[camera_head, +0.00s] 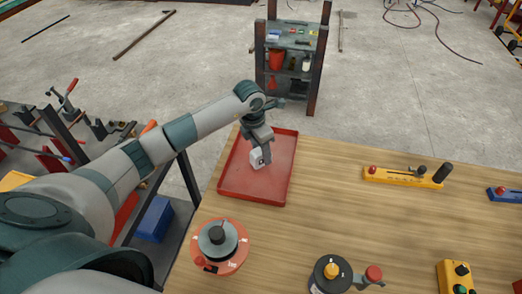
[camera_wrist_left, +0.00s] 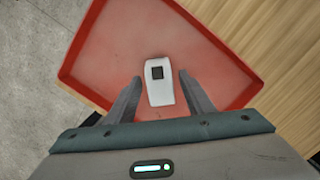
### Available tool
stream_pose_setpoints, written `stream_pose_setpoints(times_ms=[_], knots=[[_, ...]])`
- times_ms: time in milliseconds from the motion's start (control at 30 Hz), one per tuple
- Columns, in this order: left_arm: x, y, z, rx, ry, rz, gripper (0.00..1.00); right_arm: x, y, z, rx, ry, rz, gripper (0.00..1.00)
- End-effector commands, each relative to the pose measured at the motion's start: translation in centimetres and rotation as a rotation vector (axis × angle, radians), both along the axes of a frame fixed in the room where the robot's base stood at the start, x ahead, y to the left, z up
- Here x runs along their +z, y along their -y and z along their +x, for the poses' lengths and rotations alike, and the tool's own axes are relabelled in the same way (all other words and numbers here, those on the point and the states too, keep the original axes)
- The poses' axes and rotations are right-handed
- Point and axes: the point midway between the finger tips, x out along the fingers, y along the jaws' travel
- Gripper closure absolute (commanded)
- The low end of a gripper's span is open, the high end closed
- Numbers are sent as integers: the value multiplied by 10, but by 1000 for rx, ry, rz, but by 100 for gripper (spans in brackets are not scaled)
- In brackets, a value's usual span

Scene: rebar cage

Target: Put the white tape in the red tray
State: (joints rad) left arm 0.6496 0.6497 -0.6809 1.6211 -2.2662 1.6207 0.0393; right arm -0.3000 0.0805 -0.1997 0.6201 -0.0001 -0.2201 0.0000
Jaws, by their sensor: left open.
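The white tape (camera_head: 256,157) is over the red tray (camera_head: 262,189), inside its rim in the head view. In the left wrist view, the tape (camera_wrist_left: 160,92), a small white piece with a dark square, shows between my finger tips against the floor of the red tray (camera_wrist_left: 105,60). My left gripper (camera_head: 262,152) is open above the tray, with a finger on each side of the tape and visible gaps. Part of the tape is hidden by the gripper in the head view. My right gripper is not in view.
The tray sits at the far left corner of the wooden table (camera_head: 345,215). A round orange-red reel (camera_head: 218,246) and a black knobbed device (camera_head: 332,273) stand nearer. A yellow bar (camera_head: 400,178) lies to the right. The table between them is clear.

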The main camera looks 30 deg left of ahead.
Motion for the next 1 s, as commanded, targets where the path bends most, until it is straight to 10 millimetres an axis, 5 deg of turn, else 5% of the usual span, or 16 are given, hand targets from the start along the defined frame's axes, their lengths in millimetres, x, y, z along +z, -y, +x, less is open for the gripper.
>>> stream_pose_setpoints(times_ms=[267, 700, 1000], knots=[[22, -3, -2, -1, 4, 1, 52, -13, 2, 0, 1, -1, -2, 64], [98, -8, -12, 0, 5, 2, 52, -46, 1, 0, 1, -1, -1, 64], [120, -10, -15, 1, 1, -1, 52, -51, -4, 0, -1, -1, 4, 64]])
